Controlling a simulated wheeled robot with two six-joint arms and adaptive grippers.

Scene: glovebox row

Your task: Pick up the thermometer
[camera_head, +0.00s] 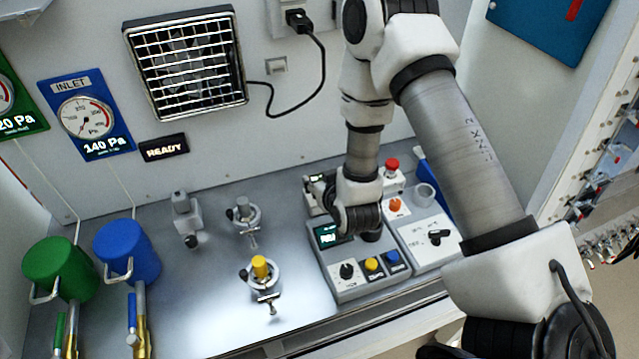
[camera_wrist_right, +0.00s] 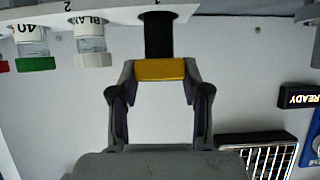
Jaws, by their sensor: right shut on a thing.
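In the right wrist view, my right gripper (camera_wrist_right: 160,72) is closed around a yellow and black piece, which I take to be the thermometer (camera_wrist_right: 158,38). The yellow band lies between the fingertips. The black part runs on to the edge of a pale numbered rack (camera_wrist_right: 110,14), near the mark "1"; I cannot tell if it is still seated there. In the head view my right arm comes in from the right and bends downward over the control boxes; its jaws and the thermometer cannot be made out there. My left gripper is in neither view.
The wrist view is upside down; vials with white (camera_wrist_right: 93,60), green (camera_wrist_right: 36,64) and red caps stand beside the thermometer. In the head view, control boxes (camera_head: 345,283), a yellow-topped fitting (camera_head: 260,268) and blue (camera_head: 127,250) and green (camera_head: 60,270) canisters stand on the grey bench.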

